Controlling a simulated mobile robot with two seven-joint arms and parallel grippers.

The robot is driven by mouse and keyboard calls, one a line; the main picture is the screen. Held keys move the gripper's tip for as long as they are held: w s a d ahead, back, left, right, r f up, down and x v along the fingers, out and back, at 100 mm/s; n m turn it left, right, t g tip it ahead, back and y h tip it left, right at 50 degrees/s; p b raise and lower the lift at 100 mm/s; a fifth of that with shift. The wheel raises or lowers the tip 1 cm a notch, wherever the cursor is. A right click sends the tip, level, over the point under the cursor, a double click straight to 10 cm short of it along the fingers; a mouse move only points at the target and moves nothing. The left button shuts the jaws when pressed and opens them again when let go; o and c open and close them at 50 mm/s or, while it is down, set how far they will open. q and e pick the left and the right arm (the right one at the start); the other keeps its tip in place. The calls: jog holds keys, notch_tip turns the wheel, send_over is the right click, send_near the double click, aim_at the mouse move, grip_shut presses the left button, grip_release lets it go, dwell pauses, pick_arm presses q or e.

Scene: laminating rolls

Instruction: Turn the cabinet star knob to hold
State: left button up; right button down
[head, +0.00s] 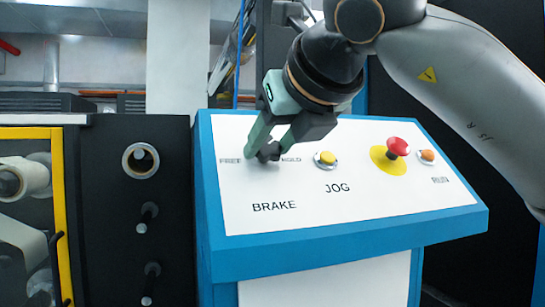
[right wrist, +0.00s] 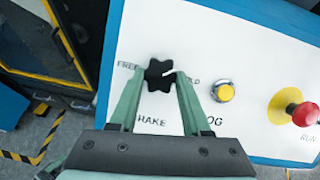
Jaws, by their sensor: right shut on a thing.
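The black star knob (head: 269,152) sits on the white face of the cabinet's sloped panel, between the labels FREE and HOLD and above BRAKE. In the right wrist view the star knob (right wrist: 158,75) shows a short white mark toward its right side, the HOLD side. My right gripper (head: 262,150) reaches down from above, its two green fingers on either side of the knob and shut on it. In the head view the fingers partly cover the knob and the labels. My left gripper is in neither view.
Right of the knob are a yellow JOG button (head: 325,158), a red mushroom button (head: 397,147) on a yellow disc and an orange RUN button (head: 426,155). A blue frame (head: 330,255) edges the panel. A dark machine side with rollers (head: 140,160) stands left.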

jog(key=m, duration=0.2)
jog(key=m+h+b, duration=0.1)
jog(key=m, duration=0.1)
jog(key=shift+a+f+h, duration=0.1)
jog(key=shift+a+h, duration=0.1)
jog(key=shift+h, duration=0.1)
jog(key=shift+a+m+h+b, duration=0.1)
jog(key=shift+m+h+b, duration=0.45)
jog(key=shift+m, duration=1.65)
jog(key=shift+h, duration=0.25)
jog(key=shift+c, duration=1.8)
grip_release()
jog(key=shift+s, duration=0.1)
jog(key=p+v, duration=0.2)
jog(key=v, duration=1)
jog(key=shift+s, duration=0.25)
